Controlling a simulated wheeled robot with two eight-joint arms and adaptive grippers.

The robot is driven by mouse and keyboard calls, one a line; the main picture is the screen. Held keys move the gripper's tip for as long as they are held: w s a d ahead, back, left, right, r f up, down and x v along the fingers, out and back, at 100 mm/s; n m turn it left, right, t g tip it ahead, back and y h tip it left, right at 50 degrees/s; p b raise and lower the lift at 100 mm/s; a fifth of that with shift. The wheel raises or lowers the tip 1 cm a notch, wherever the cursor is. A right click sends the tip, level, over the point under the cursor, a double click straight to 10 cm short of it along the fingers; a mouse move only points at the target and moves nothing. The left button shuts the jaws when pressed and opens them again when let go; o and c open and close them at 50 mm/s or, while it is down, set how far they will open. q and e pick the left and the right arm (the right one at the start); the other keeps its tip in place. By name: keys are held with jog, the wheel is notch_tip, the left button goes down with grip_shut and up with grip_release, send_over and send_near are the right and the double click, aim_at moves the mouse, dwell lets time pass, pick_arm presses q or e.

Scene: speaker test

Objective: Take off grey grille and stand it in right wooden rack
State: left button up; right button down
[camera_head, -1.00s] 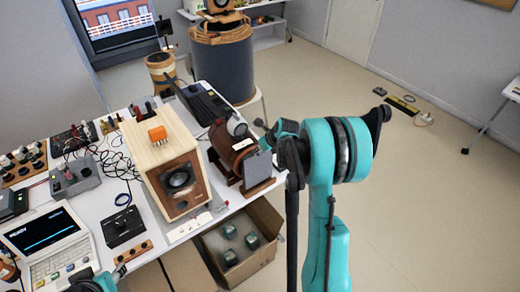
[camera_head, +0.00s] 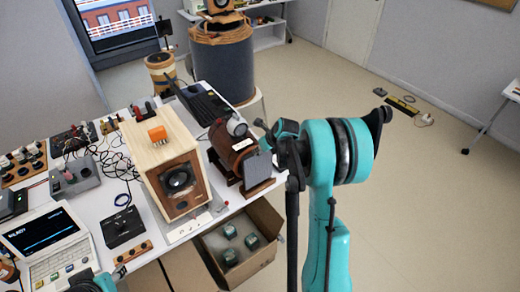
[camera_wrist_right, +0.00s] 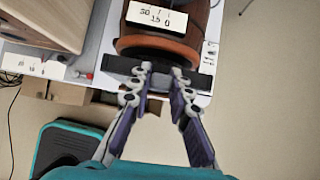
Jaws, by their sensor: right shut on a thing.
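The speaker (camera_head: 175,178) is a pale wooden box with its dark round driver bare at the front. The grey grille (camera_head: 258,167) is a flat square panel, upright at the right wooden rack (camera_head: 259,189). Whether it rests fully in the rack is hard to tell. In the wrist view the grille looks like a dark bar (camera_wrist_right: 115,66), seen nearly edge-on. My right gripper (camera_wrist_right: 161,72) is shut on this edge; in the head view my arm mostly hides the gripper. Part of my left arm shows at the bottom left, but its jaws are unclear.
A brown rounded device (camera_head: 231,146) with a white card stands just behind the rack. An open cardboard box (camera_head: 268,214) with several green-topped items sits below the table edge. A laptop (camera_head: 45,240) and a black box (camera_head: 123,227) lie left.

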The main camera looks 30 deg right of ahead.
aim_at(261, 155)
jog(key=shift+f+b, duration=1.95)
jog(key=shift+f, duration=0.1)
dwell(2.0)
jog(key=c, duration=1.3)
grip_release()
jog(key=shift+c, duration=0.2)
jog(key=v, duration=1.2)
jog(key=s+a+f+n+b, duration=0.1)
jog(key=s+a+n+b, duration=0.2)
jog(key=s+a+n, duration=0.7)
jog(key=s+a+f+n+b, duration=0.2)
jog(key=s+a+n, duration=0.8)
jog(key=n, duration=1.5)
jog(key=shift+a+f+h+b, duration=0.3)
jog(key=shift+a+b, duration=0.15)
jog(key=shift+a, duration=0.65)
